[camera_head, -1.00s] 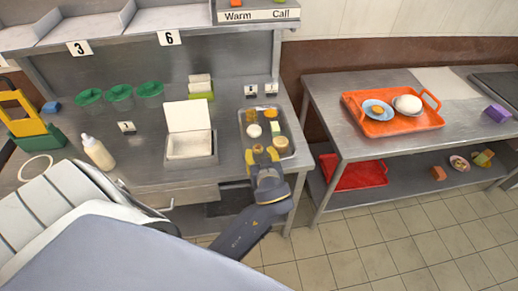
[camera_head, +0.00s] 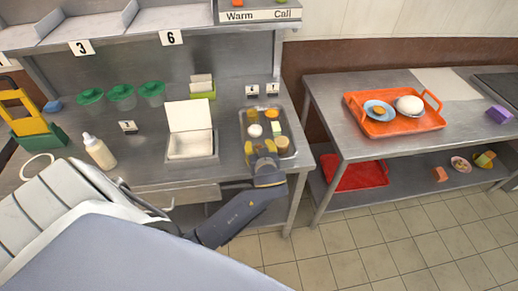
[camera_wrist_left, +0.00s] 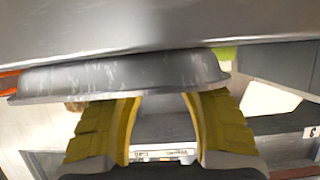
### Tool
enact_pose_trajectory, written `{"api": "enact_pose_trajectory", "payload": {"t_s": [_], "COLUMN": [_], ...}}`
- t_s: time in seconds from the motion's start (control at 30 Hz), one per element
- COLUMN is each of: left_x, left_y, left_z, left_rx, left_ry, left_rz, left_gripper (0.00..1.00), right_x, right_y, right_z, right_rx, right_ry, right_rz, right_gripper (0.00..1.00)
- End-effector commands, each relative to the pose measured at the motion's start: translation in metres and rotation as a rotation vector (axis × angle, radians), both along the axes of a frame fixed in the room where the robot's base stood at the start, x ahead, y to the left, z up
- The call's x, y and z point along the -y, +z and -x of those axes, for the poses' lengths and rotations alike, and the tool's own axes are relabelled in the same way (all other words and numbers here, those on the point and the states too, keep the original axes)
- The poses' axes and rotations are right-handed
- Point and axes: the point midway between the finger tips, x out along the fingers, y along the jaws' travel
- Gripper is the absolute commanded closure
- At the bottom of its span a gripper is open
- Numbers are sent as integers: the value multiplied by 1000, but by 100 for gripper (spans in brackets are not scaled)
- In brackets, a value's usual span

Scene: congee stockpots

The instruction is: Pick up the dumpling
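A small round white piece (camera_head: 254,130), possibly the dumpling, lies in the metal tray (camera_head: 243,118) on the counter. My left gripper (camera_head: 260,148) is over the front part of this tray, nearer to me than the white piece. Its yellow fingers are apart, and nothing shows between them in the left wrist view (camera_wrist_left: 165,105). In that view a grey metal tray (camera_wrist_left: 130,75) stretches across above the fingers; its contents cannot be made out. My right gripper is not in view.
Brown and orange round pieces (camera_head: 283,142) and a pale green block (camera_head: 276,128) share the metal tray. A white open-lidded box (camera_head: 190,146) stands to its left. An orange tray (camera_head: 385,127) with a blue plate and a bowl holding a white round item stands on the right table.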

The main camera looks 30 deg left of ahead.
Motion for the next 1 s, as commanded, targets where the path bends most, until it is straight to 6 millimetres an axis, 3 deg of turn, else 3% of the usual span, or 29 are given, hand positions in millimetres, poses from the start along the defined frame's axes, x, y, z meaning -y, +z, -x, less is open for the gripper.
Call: {"api": "enact_pose_trajectory", "payload": {"t_s": [0.2,0.57,0.73,1.0], "left_x": [0,1,2,1], "left_y": [-1,0,17,62], "left_z": [1,1,0,0], "left_rx": [-4,-4,1,3], "left_ry": [0,0,1,1], "left_rz": [0,2,6,5], "left_gripper": [87,88,88,88], "right_x": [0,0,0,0], "right_y": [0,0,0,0], "right_z": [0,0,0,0], "right_rx": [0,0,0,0], "right_ry": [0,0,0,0], "right_rz": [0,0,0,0], "right_gripper": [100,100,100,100]}}
